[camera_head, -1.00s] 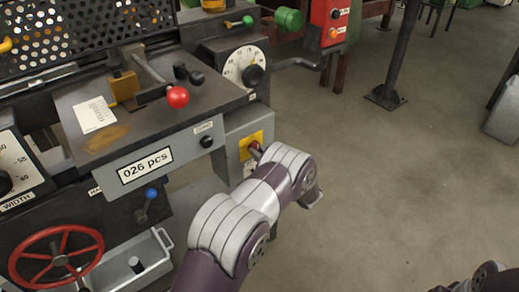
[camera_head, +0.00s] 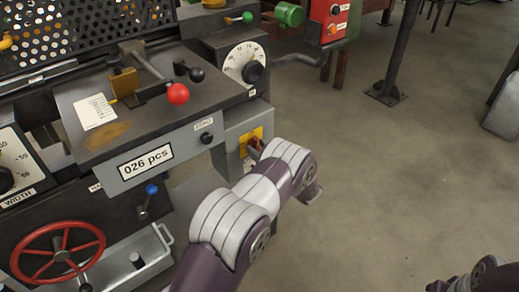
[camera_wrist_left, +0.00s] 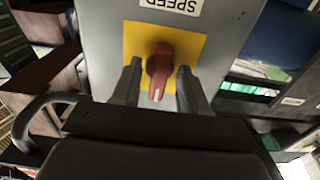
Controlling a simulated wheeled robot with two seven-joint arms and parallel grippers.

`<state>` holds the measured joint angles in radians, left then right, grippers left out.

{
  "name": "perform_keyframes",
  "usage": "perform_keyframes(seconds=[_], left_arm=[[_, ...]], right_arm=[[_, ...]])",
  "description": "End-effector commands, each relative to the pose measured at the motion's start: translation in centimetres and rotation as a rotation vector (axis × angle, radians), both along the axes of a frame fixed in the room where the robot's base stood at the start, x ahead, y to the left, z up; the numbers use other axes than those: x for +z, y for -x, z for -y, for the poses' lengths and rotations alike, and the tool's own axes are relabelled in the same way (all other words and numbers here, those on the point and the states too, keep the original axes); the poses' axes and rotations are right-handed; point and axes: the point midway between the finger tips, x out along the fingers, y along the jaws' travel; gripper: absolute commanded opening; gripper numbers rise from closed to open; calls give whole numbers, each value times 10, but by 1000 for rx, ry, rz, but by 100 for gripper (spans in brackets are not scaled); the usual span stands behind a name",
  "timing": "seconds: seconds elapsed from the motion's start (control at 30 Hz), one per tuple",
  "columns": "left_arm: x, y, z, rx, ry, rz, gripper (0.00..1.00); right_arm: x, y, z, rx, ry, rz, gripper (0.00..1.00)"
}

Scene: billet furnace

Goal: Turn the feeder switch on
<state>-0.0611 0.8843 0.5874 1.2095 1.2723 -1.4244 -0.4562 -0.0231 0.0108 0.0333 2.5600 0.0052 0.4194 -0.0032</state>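The feeder switch is a red rotary knob on a yellow plate (camera_head: 241,149) on the front of a grey box below the dial. In the left wrist view the red knob (camera_wrist_left: 161,66) sits on the yellow plate (camera_wrist_left: 195,47), its white-marked end pointing down the picture, toward my gripper. My left gripper (camera_wrist_left: 160,82) is open, with one finger on each side of the knob and a narrow gap showing on both sides. In the head view my left arm hides most of this gripper. Only a piece of my right arm shows at the bottom right corner; its gripper is not visible.
An upside-down SPEED label (camera_wrist_left: 170,6) is beside the plate. The machine also carries a white dial (camera_head: 241,63), a red ball lever (camera_head: 177,93), a "026 pcs" counter (camera_head: 146,162) and a red handwheel (camera_head: 58,255). Open floor (camera_head: 400,170) lies to the right.

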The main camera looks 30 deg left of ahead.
Motion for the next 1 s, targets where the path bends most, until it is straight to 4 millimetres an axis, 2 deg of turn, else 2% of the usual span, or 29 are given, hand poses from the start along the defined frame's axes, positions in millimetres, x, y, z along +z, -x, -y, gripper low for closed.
perform_keyframes(seconds=[0.17,0.4,0.6,0.73,1.0], left_arm=[[2,4,13,-3,0,-1,44],[2,29,72,-6,-1,-1,44],[1,44,109,-3,-1,0,44],[0,48,117,-1,0,0,44],[0,49,118,0,0,0,44]], right_arm=[[3,0,0,0,0,0,40],[13,0,0,0,0,0,40],[16,0,0,0,0,0,40],[16,0,0,0,0,0,40],[16,0,0,0,0,0,40]])
